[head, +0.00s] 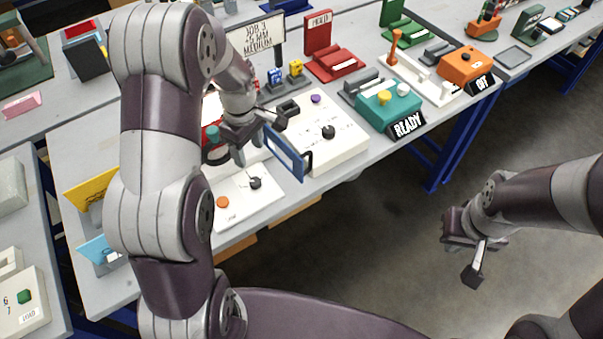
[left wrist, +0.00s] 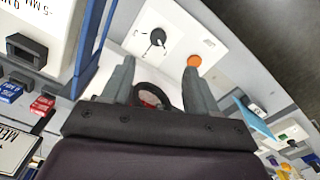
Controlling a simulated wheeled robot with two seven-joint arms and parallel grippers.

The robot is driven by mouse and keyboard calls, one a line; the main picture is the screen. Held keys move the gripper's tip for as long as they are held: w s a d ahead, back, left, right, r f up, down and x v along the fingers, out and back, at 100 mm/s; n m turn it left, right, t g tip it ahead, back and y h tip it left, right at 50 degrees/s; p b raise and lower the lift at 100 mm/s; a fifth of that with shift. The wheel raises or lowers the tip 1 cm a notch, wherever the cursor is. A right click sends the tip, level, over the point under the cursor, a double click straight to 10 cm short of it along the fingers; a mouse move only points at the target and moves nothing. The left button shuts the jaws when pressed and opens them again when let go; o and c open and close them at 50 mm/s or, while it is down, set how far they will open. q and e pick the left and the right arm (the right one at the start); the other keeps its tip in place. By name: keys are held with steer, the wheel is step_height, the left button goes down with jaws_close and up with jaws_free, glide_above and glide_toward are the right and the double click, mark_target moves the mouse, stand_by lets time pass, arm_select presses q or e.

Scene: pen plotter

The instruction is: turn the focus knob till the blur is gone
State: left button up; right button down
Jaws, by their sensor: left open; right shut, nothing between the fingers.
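A white panel (head: 238,212) on the left bench bears a black knob (head: 255,183) and an orange button (head: 223,202). In the left wrist view the black knob (left wrist: 157,38) has a pointer, and the orange button (left wrist: 194,61) is beside it. A second white box (head: 345,142) behind has another black knob (head: 328,132) and a purple button. I cannot read which knob is for focus. My left gripper (head: 254,148) is open and empty above the front panel; in its wrist view the fingers (left wrist: 158,68) stand apart from the knob. My right gripper (head: 473,274) is shut and empty, over the floor.
A blue-framed upright plate (head: 284,152) stands close beside my left gripper. A dark ring (left wrist: 150,96) shows between the fingers in the wrist view. A teal READY box (head: 388,112) and an orange box (head: 466,65) are further right. Floor is open at right.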

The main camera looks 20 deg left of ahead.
mark_target(254, 181)
arm_select(q)
steer(key=f, duration=1.1)
steer(key=shift+w+a+f+p, duration=0.15)
steer(key=shift+w+f+p, duration=0.1)
steer(key=shift+f+p, duration=0.1)
steer(key=shift+a+f, duration=0.1)
steer(key=shift+f, duration=0.55)
steer(key=c, duration=1)
